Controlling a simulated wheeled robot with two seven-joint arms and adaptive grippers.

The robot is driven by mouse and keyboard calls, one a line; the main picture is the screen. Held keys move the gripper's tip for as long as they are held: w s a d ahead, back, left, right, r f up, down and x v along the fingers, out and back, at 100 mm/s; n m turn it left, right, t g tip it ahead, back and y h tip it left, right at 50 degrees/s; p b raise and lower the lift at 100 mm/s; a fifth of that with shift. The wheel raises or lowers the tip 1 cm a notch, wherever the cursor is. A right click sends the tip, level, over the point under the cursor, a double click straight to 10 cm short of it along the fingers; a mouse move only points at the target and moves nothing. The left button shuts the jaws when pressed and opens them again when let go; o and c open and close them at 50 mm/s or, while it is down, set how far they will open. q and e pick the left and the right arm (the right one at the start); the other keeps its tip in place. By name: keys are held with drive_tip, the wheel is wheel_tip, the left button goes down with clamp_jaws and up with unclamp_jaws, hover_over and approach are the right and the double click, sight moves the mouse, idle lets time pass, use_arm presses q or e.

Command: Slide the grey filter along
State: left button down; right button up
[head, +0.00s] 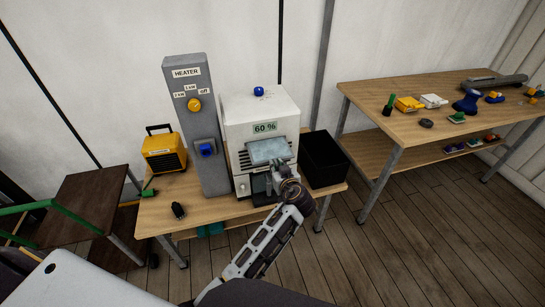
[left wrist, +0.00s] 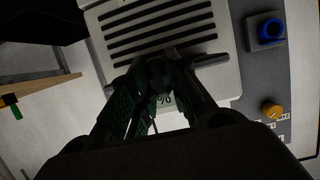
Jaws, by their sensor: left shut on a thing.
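A white machine (head: 262,112) with a "60 %" display stands on the wooden table. A flat grey panel, which I take for the grey filter (head: 268,151), sits at its front, below the display. My left gripper (head: 281,172) is at the panel's lower right edge and is shut on it; the fingers hide the exact contact. In the left wrist view the left gripper (left wrist: 160,75) is closed in front of the machine's dark slats (left wrist: 160,28), with a dark bar to its right. My right gripper is not in view.
A grey heater post (head: 197,125) with an orange knob and blue switch stands left of the machine. A black bin (head: 324,158) is close on the right. A yellow heater (head: 163,152) stands at the left. A second table (head: 440,120) holds small parts.

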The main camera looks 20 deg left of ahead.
use_arm(q)
drive_tip(key=b, duration=0.2)
approach(268, 145)
drive_tip(key=shift+w+a+f, duration=0.55)
drive_tip(key=shift+w+f, duration=0.25)
drive_tip(key=shift+w, duration=0.05)
drive_tip(key=shift+w+a+f, duration=0.55)
drive_tip(key=shift+w+f, duration=0.2)
drive_tip(key=shift+w, duration=0.1)
drive_tip(key=shift+w+a+b, duration=0.55)
drive_tip(key=shift+w+a, duration=0.2)
drive_tip(key=shift+w, duration=0.3)
drive_tip(key=shift+w+a+b, duration=0.55)
drive_tip(key=shift+w+a, duration=0.15)
drive_tip(key=shift+w, duration=0.35)
drive_tip(key=c, duration=1.3)
unclamp_jaws()
drive_tip(key=shift+s+f, duration=0.1)
drive_tip(key=shift+r, duration=5)
drive_tip(key=shift+f, duration=0.1)
